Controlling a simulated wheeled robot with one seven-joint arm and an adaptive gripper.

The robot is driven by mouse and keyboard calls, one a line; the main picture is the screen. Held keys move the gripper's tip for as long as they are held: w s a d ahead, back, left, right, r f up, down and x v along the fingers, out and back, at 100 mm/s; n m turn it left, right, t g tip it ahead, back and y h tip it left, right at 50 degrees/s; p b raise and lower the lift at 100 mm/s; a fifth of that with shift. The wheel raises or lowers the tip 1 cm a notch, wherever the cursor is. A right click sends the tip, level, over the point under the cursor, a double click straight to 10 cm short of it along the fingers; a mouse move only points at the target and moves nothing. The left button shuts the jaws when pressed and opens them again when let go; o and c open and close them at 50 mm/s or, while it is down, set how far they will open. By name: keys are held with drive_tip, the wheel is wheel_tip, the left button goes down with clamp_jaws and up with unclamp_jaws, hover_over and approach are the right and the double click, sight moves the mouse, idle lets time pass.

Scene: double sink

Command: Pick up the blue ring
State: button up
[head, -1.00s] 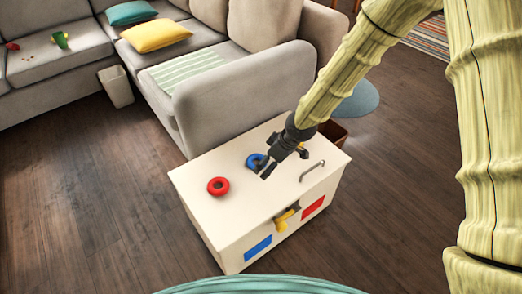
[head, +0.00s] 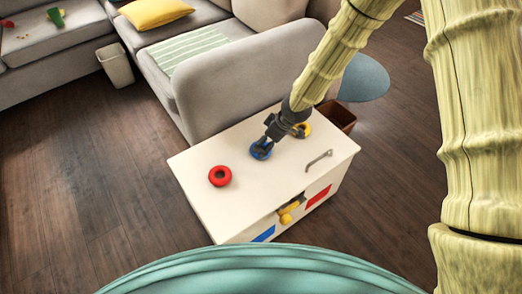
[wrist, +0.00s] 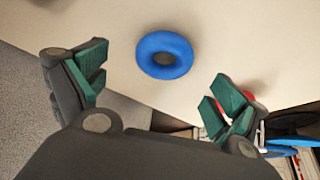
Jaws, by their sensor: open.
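The blue ring (head: 261,150) lies flat on the white top of a box-like cabinet (head: 200,170). In the wrist view the blue ring (wrist: 164,55) lies ahead of my gripper, roughly centred between its fingers. My gripper (head: 263,147) is over the ring in the head view and partly covers it. In the wrist view my gripper (wrist: 160,85) has its two green-padded fingers spread wide, with nothing between the pads. The exact height above the ring is hard to tell.
A red ring (head: 220,176) lies left of the blue one. A yellow ring (head: 303,130) is partly hidden behind my gripper. A grey handle (head: 319,158) is at the right on the top. A sofa (head: 225,85) stands close behind; a brown bin (head: 338,115) is behind right.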

sight(259, 151)
drive_tip(key=x, duration=0.1)
drive_tip(key=b+x, duration=0.1)
drive_tip(key=x, duration=0.2)
drive_tip(key=shift+s+a+f, duration=0.1)
drive_tip(key=shift+s+f, duration=0.1)
drive_tip(key=shift+f, duration=0.15)
drive_tip(key=shift+r, duration=0.1)
drive_tip(key=c, duration=1.1)
